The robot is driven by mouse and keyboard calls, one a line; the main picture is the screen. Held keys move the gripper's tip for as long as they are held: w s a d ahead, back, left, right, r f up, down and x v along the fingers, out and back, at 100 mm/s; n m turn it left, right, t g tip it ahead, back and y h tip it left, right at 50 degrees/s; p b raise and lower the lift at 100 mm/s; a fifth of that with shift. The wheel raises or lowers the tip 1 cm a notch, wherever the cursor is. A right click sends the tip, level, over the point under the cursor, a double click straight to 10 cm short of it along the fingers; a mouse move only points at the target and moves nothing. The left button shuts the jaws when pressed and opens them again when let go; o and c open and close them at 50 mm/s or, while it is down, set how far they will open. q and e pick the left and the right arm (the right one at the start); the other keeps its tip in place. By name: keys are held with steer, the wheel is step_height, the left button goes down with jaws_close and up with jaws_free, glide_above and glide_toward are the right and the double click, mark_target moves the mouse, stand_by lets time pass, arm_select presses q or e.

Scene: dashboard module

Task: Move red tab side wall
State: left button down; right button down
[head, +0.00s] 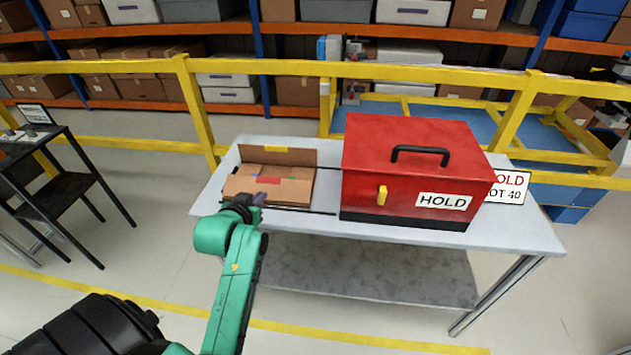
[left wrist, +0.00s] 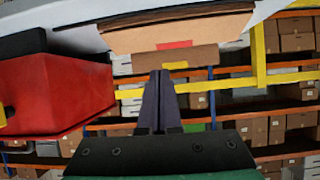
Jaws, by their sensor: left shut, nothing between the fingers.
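The brown cardboard carton (head: 300,192) sits on the left part of the table. A green tab shows at the carton's left. My left gripper (head: 258,198) is at the carton's front left in the head view, shut and empty; whether it touches the carton is unclear. In the left wrist view the shut fingertips (left wrist: 160,73) appear just below the carton's brown panel, near the red tab (left wrist: 174,45) and yellow tab (left wrist: 175,65). My right gripper is out of view.
A red toolbox (head: 415,165) marked HOLD stands right of the carton on the table (head: 520,235), with a sign (head: 509,187) beside it. A yellow rail (head: 430,72) runs behind the table. A dark stand (head: 30,155) is at the far left.

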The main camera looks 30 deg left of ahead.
arm_select(q)
step_height(320, 180, up, 2)
steer(key=a, duration=0.2)
glide_above(267, 189)
steer(key=shift+n+t+y, duration=0.4)
steer(key=f, duration=0.2)
steer(key=s+f+p, duration=0.1)
steer(key=f, duration=0.1)
steer(key=shift+d, duration=0.2)
steer(key=f, duration=0.1)
steer(key=w+f, duration=0.1)
steer(key=shift+a+f, duration=0.2)
steer(key=shift+f, duration=0.5)
